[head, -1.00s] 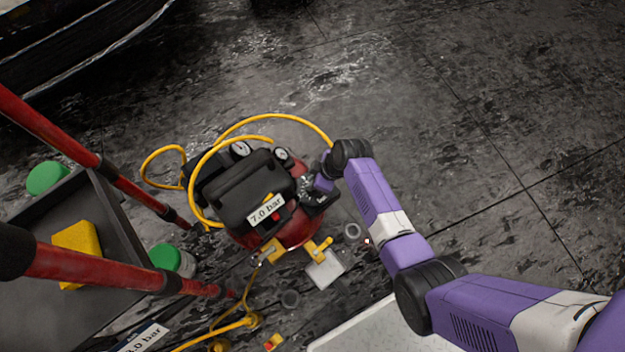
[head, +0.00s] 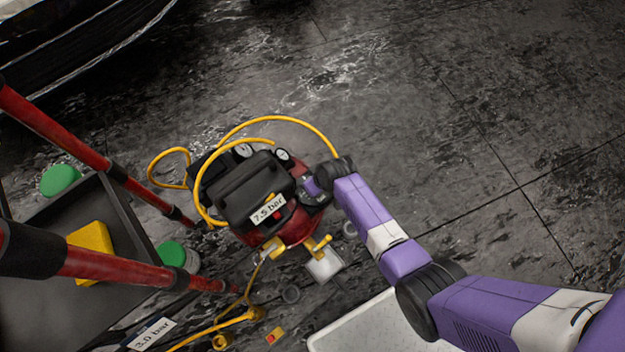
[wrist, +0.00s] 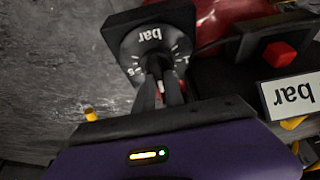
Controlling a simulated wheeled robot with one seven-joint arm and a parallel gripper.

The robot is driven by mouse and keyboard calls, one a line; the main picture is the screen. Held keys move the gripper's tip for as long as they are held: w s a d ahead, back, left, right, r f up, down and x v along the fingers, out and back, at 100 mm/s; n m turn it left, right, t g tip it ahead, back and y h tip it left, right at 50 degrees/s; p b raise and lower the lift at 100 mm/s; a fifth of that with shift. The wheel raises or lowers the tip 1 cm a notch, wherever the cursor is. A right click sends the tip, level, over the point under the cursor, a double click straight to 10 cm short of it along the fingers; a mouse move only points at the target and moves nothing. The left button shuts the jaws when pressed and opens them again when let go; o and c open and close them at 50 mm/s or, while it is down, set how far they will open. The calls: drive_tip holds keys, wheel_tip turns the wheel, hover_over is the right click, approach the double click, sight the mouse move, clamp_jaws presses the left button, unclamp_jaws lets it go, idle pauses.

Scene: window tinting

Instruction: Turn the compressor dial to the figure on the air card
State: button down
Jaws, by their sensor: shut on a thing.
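The red and black compressor (head: 258,195) stands on the floor in the head view, and its white readout (head: 268,209) shows 7.5 bar. The black dial (wrist: 150,40), marked "bar" with white ticks, is on the compressor's right side in the head view and upper middle in the wrist view. My gripper (wrist: 163,85) is shut on the dial's knob, and its fingers hide most of the knob. In the head view my gripper (head: 312,187) is at the compressor's right edge. The air card (head: 153,334) at the lower left appears to read 3.0 bar.
A yellow hose (head: 275,118) loops over the compressor. A dark cart tray (head: 120,235) with red posts holds a yellow block (head: 91,250). Green-topped things (head: 172,252) are beside it. A pale panel (head: 375,330) is at the bottom. The floor at right is clear.

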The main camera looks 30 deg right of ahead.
idle(0.4)
drive_tip(key=c, duration=1.4)
unclamp_jaws()
drive_tip(key=shift+c, duration=0.2)
drive_tip(key=shift+p+v, duration=1.5)
drive_tip(key=shift+v, duration=2.45)
drive_tip(key=shift+w, duration=0.1)
